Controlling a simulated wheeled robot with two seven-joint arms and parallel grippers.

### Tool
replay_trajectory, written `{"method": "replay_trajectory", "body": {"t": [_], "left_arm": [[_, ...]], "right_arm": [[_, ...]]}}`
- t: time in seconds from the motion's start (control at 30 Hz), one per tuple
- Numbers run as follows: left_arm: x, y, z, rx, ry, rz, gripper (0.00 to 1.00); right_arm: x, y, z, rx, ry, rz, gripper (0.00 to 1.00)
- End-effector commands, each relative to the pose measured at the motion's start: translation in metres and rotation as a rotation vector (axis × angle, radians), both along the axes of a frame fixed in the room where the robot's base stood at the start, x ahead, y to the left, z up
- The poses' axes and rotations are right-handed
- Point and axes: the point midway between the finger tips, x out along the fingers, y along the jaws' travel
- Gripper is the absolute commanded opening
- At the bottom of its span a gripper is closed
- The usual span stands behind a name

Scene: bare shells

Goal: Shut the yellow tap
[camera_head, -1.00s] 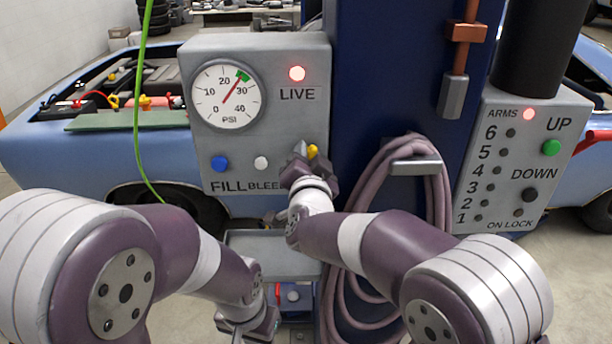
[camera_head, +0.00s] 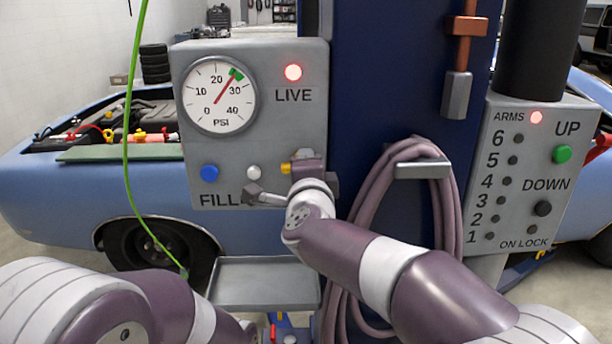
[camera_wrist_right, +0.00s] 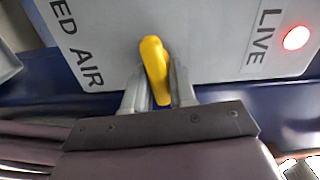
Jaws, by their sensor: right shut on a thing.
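The yellow tap (camera_head: 285,168) is on the grey panel (camera_head: 220,140), right of the white button. In the right wrist view the tap handle (camera_wrist_right: 152,55) stands between my right gripper's two grey fingers (camera_wrist_right: 157,95), which are shut on it. The handle lies roughly along the direction of the panel lettering, so about level on the panel. In the head view my right gripper (camera_head: 298,170) hides part of the tap and the lettering below. My left arm is at the lower left; its fingers are out of frame.
The gauge needle (camera_head: 226,88) points near the green mark. The LIVE lamp (camera_head: 293,73) is lit red. A grey tray (camera_head: 265,270) is below the panel. A green cable (camera_head: 127,120) hangs at left.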

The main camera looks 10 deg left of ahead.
Motion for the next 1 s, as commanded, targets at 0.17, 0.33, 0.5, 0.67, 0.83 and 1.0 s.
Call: {"method": "replay_trajectory", "body": {"t": [0.17, 0.33, 0.5, 0.67, 0.83, 1.0], "left_arm": [[0.0000, 0.0000, -0.0079, 0.000, 0.000, 0.000, 0.00], [0.0000, 0.0000, -0.0099, 0.000, 0.000, 0.000, 0.00], [0.0000, 0.0000, -0.0102, 0.000, 0.000, 0.000, 0.00], [0.0000, 0.0000, -0.0100, 0.000, 0.000, 0.000, 0.00], [0.0000, 0.0000, -0.0100, 0.000, 0.000, 0.000, 0.00], [0.0000, 0.0000, -0.0100, 0.000, 0.000, 0.000, 0.00]], "right_arm": [[0.0001, -0.0004, -0.0014, 0.061, 0.015, -0.001, 0.00], [0.0003, -0.0005, -0.0008, 0.090, 0.025, -0.002, 0.00], [0.0003, -0.0006, -0.0003, 0.098, 0.027, -0.002, 0.00], [0.0003, -0.0006, -0.0003, 0.098, 0.027, -0.002, 0.00], [0.0002, -0.0005, -0.0005, 0.097, 0.027, -0.002, 0.38], [0.0002, -0.0003, -0.0008, 0.096, 0.028, -0.001, 0.51]]}}
